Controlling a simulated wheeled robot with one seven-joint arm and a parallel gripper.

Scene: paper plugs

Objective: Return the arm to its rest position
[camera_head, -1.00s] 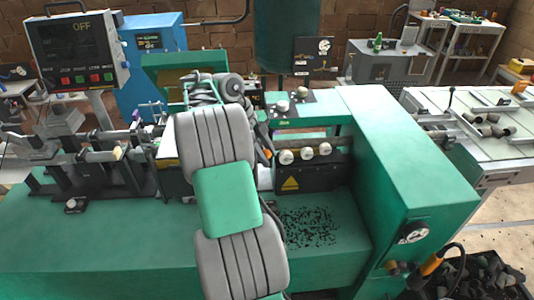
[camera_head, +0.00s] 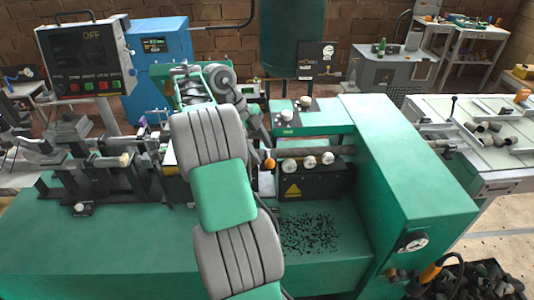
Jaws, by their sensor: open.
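My arm (camera_head: 224,195), with grey ribbed links and a green middle section, rises from the bottom of the head view and bends over in front of the green machine. Its far end folds down behind the upper link. My gripper (camera_head: 261,132) shows only in part, as a grey slanted piece just right of the arm. It is open, and nothing can be seen held in it. Most of it and the space between its fingers are hidden.
The green machine (camera_head: 420,185) spans the front, with round white knobs (camera_head: 308,162) and dark bits on its bed right of my arm. A control panel (camera_head: 88,62) reading OFF stands at left.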

